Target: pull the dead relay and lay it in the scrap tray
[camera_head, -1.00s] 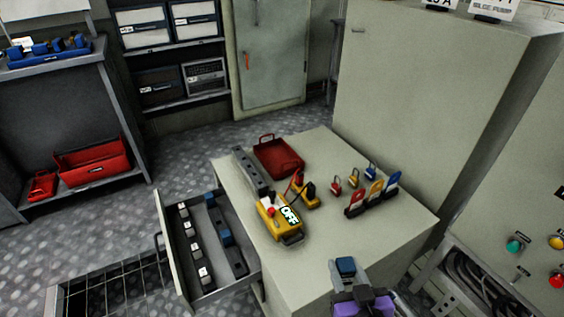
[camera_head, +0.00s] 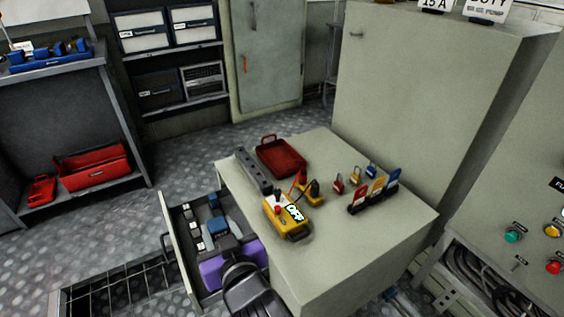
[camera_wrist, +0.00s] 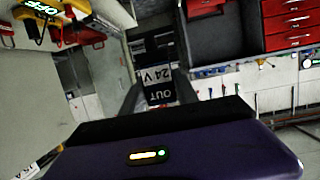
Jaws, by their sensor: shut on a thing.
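My gripper (camera_head: 223,243) is purple and dark and is over the open drawer (camera_head: 172,245) at the cabinet's left side. It is shut on a blue-topped relay (camera_head: 218,227). In the wrist view, a dark block with a "24 V OUT" label (camera_wrist: 157,85) shows between the fingertips (camera_wrist: 157,92). I cannot tell how far above the drawer floor the relay is. A red tray with a handle (camera_head: 284,159) stands on the cabinet top; no readable label marks it as the scrap tray.
The cabinet top (camera_head: 340,255) holds a yellow meter (camera_head: 286,218) reading "OFF", a grey strip (camera_head: 253,170), small padlocks and a tag rack (camera_head: 374,193). Several small relays (camera_head: 188,212) lie in the drawer. A tall cabinet (camera_head: 425,100) stands behind.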

